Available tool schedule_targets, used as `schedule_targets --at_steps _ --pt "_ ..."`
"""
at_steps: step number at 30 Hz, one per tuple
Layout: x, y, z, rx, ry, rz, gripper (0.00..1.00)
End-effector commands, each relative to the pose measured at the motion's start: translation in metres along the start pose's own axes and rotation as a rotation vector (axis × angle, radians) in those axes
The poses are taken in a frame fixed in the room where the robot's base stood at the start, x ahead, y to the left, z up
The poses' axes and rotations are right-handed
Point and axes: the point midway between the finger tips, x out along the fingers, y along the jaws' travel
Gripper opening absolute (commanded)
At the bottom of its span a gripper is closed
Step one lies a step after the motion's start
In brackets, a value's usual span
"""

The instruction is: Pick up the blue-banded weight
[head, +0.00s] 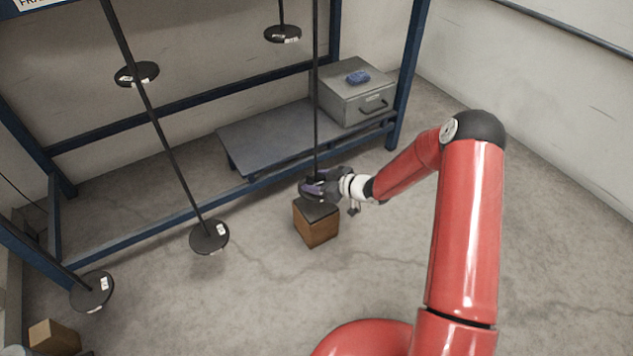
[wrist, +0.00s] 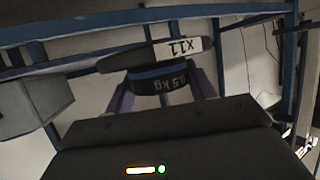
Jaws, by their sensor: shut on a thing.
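The blue-banded weight (wrist: 162,72) shows in the wrist view as a dark cylinder with a blue band and an upside-down "kg" marking. My gripper (wrist: 163,90) is shut on it, one purple finger on each side. A dark disc with a white "x11" label (wrist: 180,48) is right by the weight; I cannot tell whether they touch. In the head view my gripper (head: 320,187) is at the lower end of a hanging rod (head: 316,100), just above a wooden block (head: 316,228) with a dark top. There the weight is hidden or too small to make out.
Other dark discs hang on rods, one at the centre left (head: 209,238) and one at the lower left (head: 92,291). A blue frame (head: 150,236), a low grey platform (head: 265,140) and a grey drawer box (head: 355,92) stand behind.

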Motion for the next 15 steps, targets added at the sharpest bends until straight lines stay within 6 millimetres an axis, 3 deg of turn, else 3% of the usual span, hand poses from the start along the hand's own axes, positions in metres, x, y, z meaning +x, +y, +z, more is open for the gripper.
schedule_targets --at_steps 9,15 --pt "-0.014 0.000 -0.035 -0.004 0.003 0.001 0.25" --pt "-0.046 -0.016 -0.019 0.002 0.001 0.001 0.25"
